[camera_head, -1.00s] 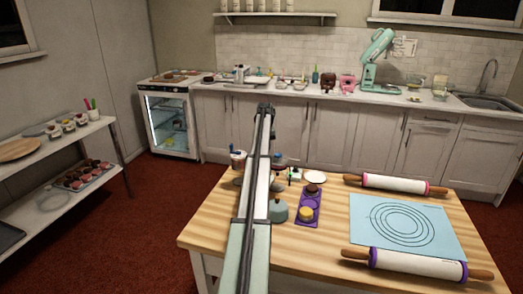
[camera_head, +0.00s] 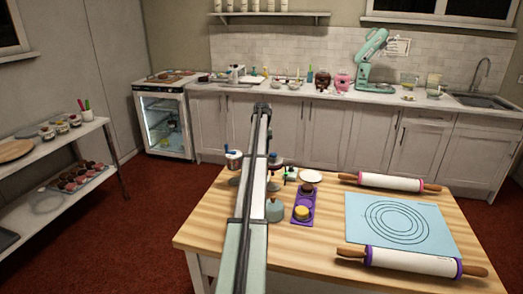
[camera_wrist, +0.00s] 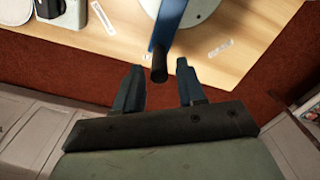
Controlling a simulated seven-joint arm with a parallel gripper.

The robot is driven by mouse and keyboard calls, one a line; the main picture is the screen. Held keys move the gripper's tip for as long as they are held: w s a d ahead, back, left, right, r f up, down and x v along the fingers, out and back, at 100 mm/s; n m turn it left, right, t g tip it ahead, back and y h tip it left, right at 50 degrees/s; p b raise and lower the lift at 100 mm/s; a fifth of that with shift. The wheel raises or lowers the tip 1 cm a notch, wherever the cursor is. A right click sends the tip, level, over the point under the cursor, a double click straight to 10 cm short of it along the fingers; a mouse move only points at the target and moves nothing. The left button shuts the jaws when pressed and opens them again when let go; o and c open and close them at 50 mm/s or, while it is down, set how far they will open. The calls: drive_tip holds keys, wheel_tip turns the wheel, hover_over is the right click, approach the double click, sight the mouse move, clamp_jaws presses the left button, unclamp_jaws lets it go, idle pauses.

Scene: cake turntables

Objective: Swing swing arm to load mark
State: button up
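In the wrist view, a blue bar with a black round end, which looks like the swing arm (camera_wrist: 168,32), reaches from the top edge toward my gripper (camera_wrist: 158,66). My gripper is open. The bar's black end shows between its two fingertips, with gaps on both sides; I cannot tell whether it is at the same height. A pale round plate (camera_wrist: 203,9) lies under the bar. Small white labels lie on the wood to the right (camera_wrist: 221,48) and left (camera_wrist: 102,18); their words are unreadable. In the head view my arm hides the swing arm and my fingers.
The wooden table (camera_head: 330,240) holds a purple tray (camera_head: 303,206), a blue mat (camera_head: 440,235) and two rolling pins, one pink-ringed (camera_head: 390,183), one purple-ringed (camera_head: 412,262). A grey-green domed thing (camera_head: 275,210) stands beside my arm. Red floor shows past the table's edge.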

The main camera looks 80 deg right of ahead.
drive_tip(key=shift+o, duration=0.3)
drive_tip(key=shift+r, duration=3.55)
